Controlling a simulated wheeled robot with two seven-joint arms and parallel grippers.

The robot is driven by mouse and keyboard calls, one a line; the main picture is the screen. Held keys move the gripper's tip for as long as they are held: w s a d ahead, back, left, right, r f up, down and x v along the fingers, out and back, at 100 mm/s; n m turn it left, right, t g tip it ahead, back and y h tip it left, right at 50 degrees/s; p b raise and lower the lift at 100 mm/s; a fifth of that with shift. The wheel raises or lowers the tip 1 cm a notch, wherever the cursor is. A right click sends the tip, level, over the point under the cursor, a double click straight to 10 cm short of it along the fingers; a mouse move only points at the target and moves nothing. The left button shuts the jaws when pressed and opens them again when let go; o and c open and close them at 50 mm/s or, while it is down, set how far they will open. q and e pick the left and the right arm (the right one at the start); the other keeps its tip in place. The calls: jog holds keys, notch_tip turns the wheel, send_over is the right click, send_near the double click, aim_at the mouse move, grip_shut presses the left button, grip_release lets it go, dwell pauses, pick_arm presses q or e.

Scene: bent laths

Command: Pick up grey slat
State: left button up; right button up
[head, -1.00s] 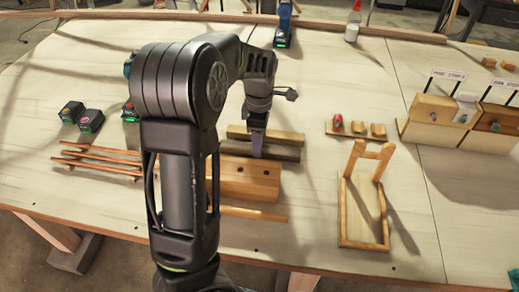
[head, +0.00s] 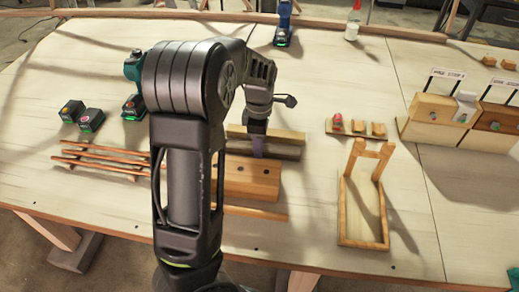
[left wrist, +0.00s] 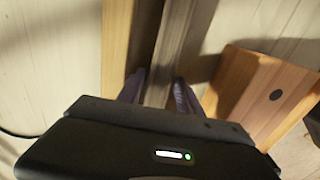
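The grey slat (head: 287,151) lies on the table between a yellow-brown lath and a wooden block with holes. In the left wrist view the slat (left wrist: 171,50) runs up between my two fingers. My left gripper (head: 258,150) points down at the slat, near its middle as far as it shows. In the left wrist view its fingers (left wrist: 160,88) stand on either side of the slat, apart, and look open; whether they touch it is hard to tell. The slat's left part is hidden behind my arm. My right gripper is not in view.
The yellow-brown lath (head: 291,134) lies close behind the slat, and the wooden block (head: 262,181) close in front. Thin rods (head: 100,160) lie on supports at left. A wooden frame (head: 345,215) stands at right. Bare table lies between the slat and the small-blocks tray (head: 340,130).

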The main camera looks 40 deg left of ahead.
pick_arm(q)
grip_shut()
dwell(0.5)
notch_tip(320, 180, up, 10)
dwell(0.5)
dwell(0.4)
